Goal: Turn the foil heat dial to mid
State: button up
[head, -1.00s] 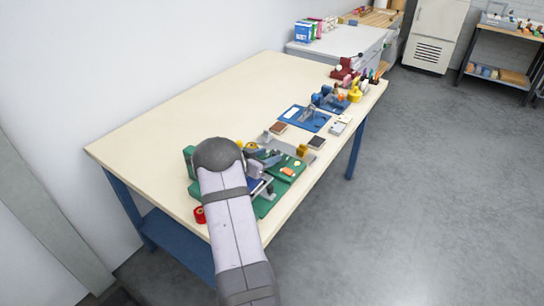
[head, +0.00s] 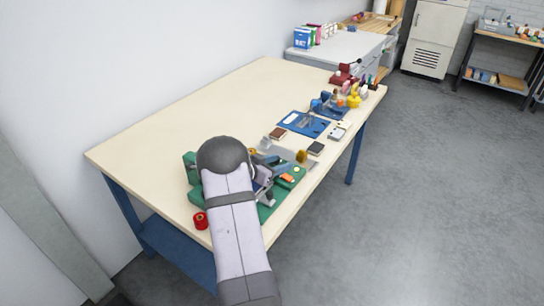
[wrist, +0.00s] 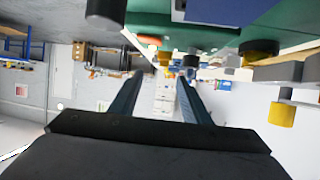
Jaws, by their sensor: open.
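The green foil machine (head: 192,166) stands at the near end of the table in the head view, partly hidden by my arm. Its green body also fills the top of the wrist view (wrist: 150,22), appearing upside down. A dark round knob-like part (wrist: 105,12) shows at the top left there, and another dark cylinder (wrist: 258,50) is to the right. I cannot tell which, if either, is the heat dial; no markings are readable. My gripper (wrist: 158,76) is open, its two dark fingers apart with nothing between them.
A red spool (head: 200,220) stands by the machine's near left corner. Brown and dark pads, a blue tray (head: 300,123) and small tools line the table's right side. The table's back left (head: 190,115) is clear. A yellow cylinder (wrist: 283,113) shows in the wrist view.

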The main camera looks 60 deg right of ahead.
jog(key=shift+m+g, duration=0.5)
jog(key=s+d+r, duration=0.2)
jog(key=s+d, duration=0.1)
jog(key=shift+s+p, duration=0.25)
jog(key=shift+p, duration=0.15)
jog(key=w+d+r+n+t+h+p, duration=0.1)
jog(key=d+r+h, duration=0.1)
jog(key=d+r, duration=0.55)
jog(key=w+d+r+n+t+y, duration=0.1)
jog(key=w+r+n+t+y, duration=0.3)
jog(key=w+n+t, duration=0.85)
jog(key=s+a+f+m+g+y, duration=0.6)
jog(key=a+f+m+g+y, duration=0.1)
jog(key=a+f+g, duration=0.1)
jog(key=shift+s+a+f+m+g, duration=0.25)
jog(key=shift+a+f+m+g, duration=0.15)
jog(key=shift+a+g, duration=0.35)
jog(key=shift+f+p, duration=0.15)
jog(key=shift+p, duration=0.15)
